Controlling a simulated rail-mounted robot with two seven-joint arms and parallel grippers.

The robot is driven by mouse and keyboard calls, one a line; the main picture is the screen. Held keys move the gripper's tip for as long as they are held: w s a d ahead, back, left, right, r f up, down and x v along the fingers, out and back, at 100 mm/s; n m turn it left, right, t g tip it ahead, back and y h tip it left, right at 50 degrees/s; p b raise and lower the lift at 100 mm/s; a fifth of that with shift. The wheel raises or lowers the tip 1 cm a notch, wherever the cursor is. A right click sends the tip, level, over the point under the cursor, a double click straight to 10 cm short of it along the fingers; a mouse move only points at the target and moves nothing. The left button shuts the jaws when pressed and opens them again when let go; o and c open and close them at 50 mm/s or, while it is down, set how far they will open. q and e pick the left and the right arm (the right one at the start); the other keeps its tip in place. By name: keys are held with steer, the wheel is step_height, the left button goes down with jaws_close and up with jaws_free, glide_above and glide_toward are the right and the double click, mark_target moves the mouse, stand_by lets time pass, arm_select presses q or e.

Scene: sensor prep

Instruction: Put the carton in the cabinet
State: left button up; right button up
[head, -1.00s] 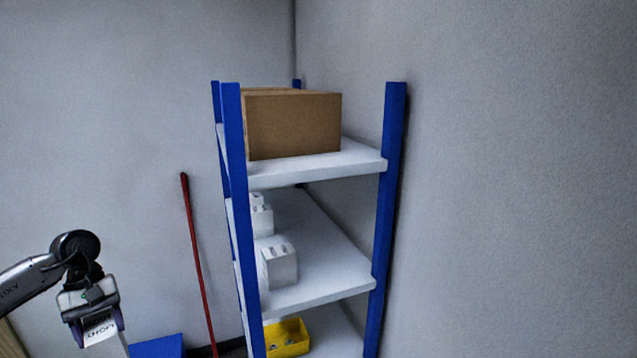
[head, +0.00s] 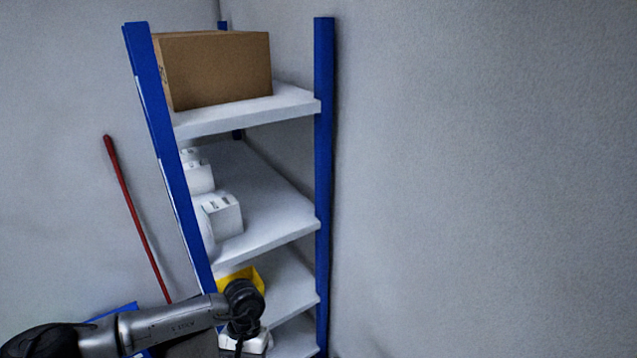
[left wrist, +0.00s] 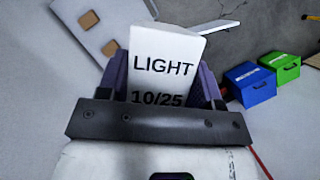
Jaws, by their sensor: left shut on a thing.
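My left gripper (left wrist: 160,90) is shut on a white carton (left wrist: 165,55) printed "LIGHT" and "10/25", as the left wrist view shows. In the head view the left arm comes in from the lower left, and its wrist covers part of the lower shelves; the carton cannot be made out there. The cabinet seems to be the open shelf unit with blue posts (head: 323,180) and white shelves (head: 265,235) in the head view. My right gripper is in neither view.
A brown cardboard box (head: 220,72) sits on the top shelf. White boxes (head: 222,215) stand on the shelf below. A yellow bin (head: 243,277) is lower. A red pole (head: 138,220) leans left of the unit. The left wrist view shows blue (left wrist: 248,85) and green (left wrist: 281,68) boxes.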

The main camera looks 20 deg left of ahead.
arm_select(q)
steer(key=w+d+r+m+y, duration=0.1)
steer(key=d+r+m, duration=0.2)
steer(key=d+r, duration=0.6)
steer(key=w+d+r+m+y, duration=0.15)
steer(key=d+r, duration=0.35)
steer(key=d, duration=0.8)
steer(key=d+r+m+y, duration=0.1)
steer(key=d+r+m, duration=0.3)
steer(key=d+r, duration=0.5)
steer(key=s+d+r+m+t, duration=0.1)
steer(key=s+d+r, duration=0.3)
steer(key=d+r, duration=0.5)
step_height(320, 180, up, 21)
steer(key=p, duration=2)
steer(key=shift+d+r, duration=0.15)
steer(key=shift+r, duration=0.05)
